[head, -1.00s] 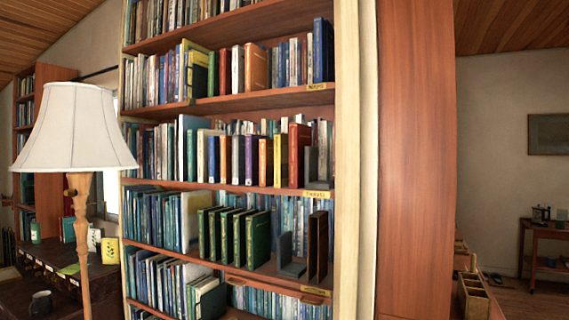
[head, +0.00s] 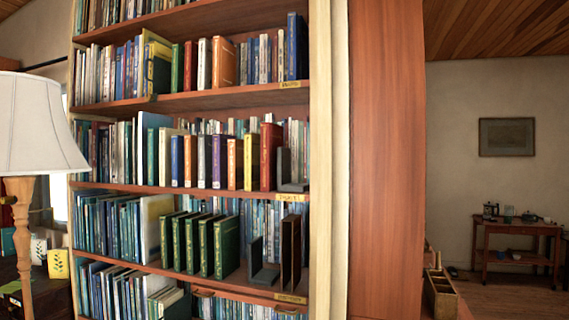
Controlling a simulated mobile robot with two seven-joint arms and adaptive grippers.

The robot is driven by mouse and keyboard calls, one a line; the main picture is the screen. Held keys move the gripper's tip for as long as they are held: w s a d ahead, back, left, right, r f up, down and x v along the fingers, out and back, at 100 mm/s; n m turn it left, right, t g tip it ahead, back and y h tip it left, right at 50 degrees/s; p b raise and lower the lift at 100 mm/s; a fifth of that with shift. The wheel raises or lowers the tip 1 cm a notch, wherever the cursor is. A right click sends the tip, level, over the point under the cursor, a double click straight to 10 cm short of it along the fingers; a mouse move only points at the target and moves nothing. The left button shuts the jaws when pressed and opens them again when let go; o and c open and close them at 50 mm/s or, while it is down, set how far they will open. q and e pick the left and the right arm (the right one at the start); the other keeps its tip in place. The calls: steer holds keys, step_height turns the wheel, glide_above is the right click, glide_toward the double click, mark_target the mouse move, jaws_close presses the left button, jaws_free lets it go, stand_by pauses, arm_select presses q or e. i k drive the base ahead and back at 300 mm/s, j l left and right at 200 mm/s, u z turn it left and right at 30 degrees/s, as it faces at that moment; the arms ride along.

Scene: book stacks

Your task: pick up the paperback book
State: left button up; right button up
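Which book is the paperback I cannot tell. A tall wooden bookcase (head: 200,101) fills the middle of the head view, with books on several shelves. The middle shelf holds spaced upright books, among them a red one (head: 270,156), a yellow one (head: 251,162) and an orange one (head: 235,164). A grey bookend (head: 288,172) stands right of the red book. Green books (head: 227,247) stand upright on the shelf below, with a grey bookend (head: 262,262) and a dark upright piece (head: 290,252) to their right. Neither of my grippers is in view.
A floor lamp with a white shade (head: 38,125) stands at the left, in front of the bookcase. A reddish wooden panel (head: 387,160) rises right of the bookcase. A wooden box (head: 440,294) sits low beside it. A side table (head: 518,240) stands far right.

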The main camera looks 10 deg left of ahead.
mark_target(251, 141)
steer(key=i+j+z, duration=0.1)
steer(key=j, duration=0.2)
steer(key=i+j+z, duration=0.15)
steer(key=j, duration=0.15)
steer(key=j+z, duration=0.1)
steer(key=j, duration=0.2)
steer(key=i+j, duration=0.1)
steer(key=j, duration=0.25)
steer(key=i+j+z, duration=0.1)
steer(key=j, duration=0.3)
steer(key=i+j, duration=0.15)
steer(key=j, duration=0.25)
steer(key=i+j+z, duration=0.1)
steer(key=j, duration=0.25)
steer(key=i+j, duration=0.1)
steer(key=j, duration=0.3)
